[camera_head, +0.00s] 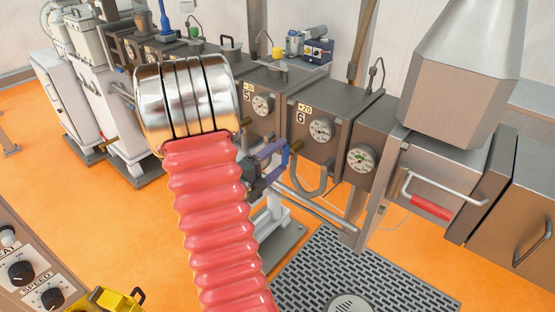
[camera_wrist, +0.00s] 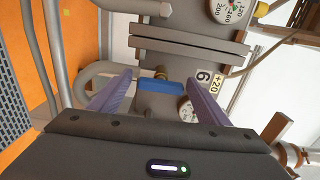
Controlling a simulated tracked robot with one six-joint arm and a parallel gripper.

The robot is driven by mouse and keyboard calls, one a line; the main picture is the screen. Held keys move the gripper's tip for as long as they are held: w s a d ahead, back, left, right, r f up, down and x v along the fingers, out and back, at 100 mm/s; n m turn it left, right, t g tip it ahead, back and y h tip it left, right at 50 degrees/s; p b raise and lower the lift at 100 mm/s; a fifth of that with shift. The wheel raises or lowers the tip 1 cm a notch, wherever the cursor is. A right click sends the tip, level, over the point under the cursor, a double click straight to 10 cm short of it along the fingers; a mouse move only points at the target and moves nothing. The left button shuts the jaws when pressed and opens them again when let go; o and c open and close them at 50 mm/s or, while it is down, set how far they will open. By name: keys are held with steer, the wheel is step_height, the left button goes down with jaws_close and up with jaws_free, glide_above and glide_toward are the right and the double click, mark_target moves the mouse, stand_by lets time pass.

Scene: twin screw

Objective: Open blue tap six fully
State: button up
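Tap six has a blue handle (camera_wrist: 161,86), seen in the wrist view below a brass-coloured fitting. The label 6 (camera_wrist: 203,77) and a +20 tag are just right of it. My gripper (camera_wrist: 158,74) is open, with one purple finger on each side of the handle and gaps between. The handle lies crosswise between the fingers. In the head view my gripper (camera_head: 287,148) is in front of unit 6 (camera_head: 318,105), below its label. There I cannot clearly separate the tap from the fingers.
My red ribbed arm part covers the middle of the head view. A gauge (camera_head: 321,131) sits on unit 6. A grey curved pipe (camera_head: 318,185) runs below it. A steel cabinet with a red handle (camera_head: 430,207) stands at right. A floor grate (camera_head: 365,285) lies in front.

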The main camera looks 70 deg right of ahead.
steer(key=shift+o, duration=0.7)
steer(key=shift+a+r, duration=0.1)
steer(key=v, duration=1.3)
steer(key=shift+w+a, duration=0.15)
steer(key=shift+a, duration=0.1)
